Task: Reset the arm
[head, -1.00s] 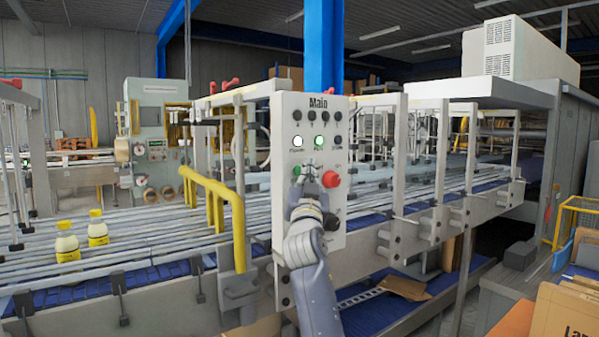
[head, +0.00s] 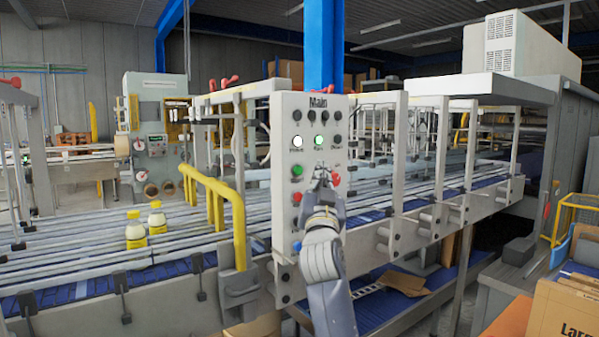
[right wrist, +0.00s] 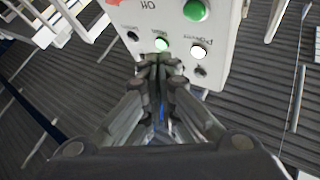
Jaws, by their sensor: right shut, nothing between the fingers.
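My right gripper (head: 324,178) is in front of the grey control panel marked "Main" (head: 290,240). Its fingers are together with nothing between them, and it partly covers the red button (head: 337,179). A green button (head: 297,171) and a smaller red button (head: 297,197) show to its left. White and green lamps are lit above. In the right wrist view the shut fingers (right wrist: 158,62) point towards the panel (right wrist: 225,50), with a green button (right wrist: 196,10) and lit lamps near them. I cannot tell whether the fingers touch the panel. My left gripper is not in view.
A yellow bent pipe guard (head: 238,225) stands left of the panel. Cardboard boxes (head: 565,310) stand at the lower right.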

